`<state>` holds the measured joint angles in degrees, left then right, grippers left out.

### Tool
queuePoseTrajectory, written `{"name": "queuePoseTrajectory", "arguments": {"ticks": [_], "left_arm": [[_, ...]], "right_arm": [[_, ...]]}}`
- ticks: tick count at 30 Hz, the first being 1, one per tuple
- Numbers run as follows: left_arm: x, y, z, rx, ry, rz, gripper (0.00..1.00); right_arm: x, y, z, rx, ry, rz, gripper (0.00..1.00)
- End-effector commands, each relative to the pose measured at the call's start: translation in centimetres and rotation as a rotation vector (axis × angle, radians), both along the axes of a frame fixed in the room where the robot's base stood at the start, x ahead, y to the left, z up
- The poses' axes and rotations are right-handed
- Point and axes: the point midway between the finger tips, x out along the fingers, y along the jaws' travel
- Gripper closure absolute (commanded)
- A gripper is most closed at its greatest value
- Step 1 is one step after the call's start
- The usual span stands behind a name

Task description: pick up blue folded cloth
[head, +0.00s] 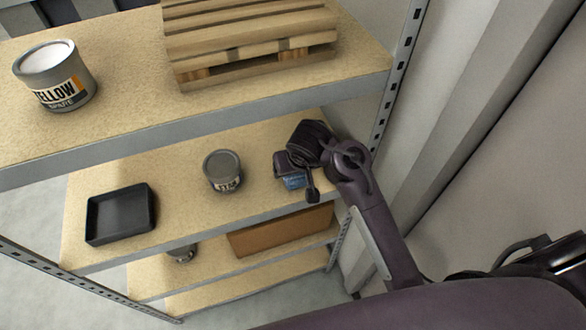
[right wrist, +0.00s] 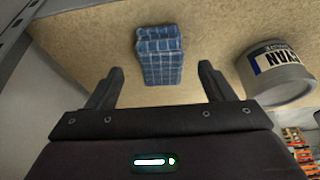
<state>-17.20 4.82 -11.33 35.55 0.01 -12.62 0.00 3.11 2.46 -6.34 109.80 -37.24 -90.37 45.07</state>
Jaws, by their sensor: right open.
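The blue folded cloth (right wrist: 161,58) has a checked pattern and lies on the middle shelf. In the head view only a part of the cloth (head: 294,181) shows, beneath my right gripper (head: 298,180), which hides the rest. In the right wrist view my right gripper (right wrist: 161,82) is open, with its two fingers apart and nothing between them. The cloth sits just beyond the fingertips, roughly centred between them. My left gripper is not in view.
A grey ink can (head: 223,171) stands left of the cloth; its label (right wrist: 280,62) reads CYAN. A black tray (head: 121,214) lies farther left. The upper shelf (head: 130,84) overhangs, bearing a YELLOW can (head: 56,77) and a wooden pallet (head: 245,45). A metal post (head: 397,80) stands at right.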

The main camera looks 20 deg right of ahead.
Motion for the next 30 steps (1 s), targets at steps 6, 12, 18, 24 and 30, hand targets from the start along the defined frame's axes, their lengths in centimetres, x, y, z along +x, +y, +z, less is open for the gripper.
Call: {"name": "queuePoseTrajectory", "arguments": {"ticks": [6, 12, 18, 24, 30], "left_arm": [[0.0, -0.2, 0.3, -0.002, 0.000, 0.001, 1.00], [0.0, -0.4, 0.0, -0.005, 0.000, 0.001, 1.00], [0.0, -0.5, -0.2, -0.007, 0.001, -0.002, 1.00], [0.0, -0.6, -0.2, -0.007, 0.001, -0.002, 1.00], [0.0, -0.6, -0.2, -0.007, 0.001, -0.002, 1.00]], "right_arm": [[1.9, 0.0, -0.1, -0.001, 0.000, 0.002, 0.25], [2.8, -0.2, -2.3, -0.006, 0.002, 0.003, 0.25], [3.7, -0.2, -4.5, -0.002, 0.001, 0.000, 0.25], [3.8, -0.1, -4.7, 0.000, 0.000, 0.001, 0.25], [3.8, -0.1, -4.7, 0.000, 0.000, 0.001, 0.42]]}}
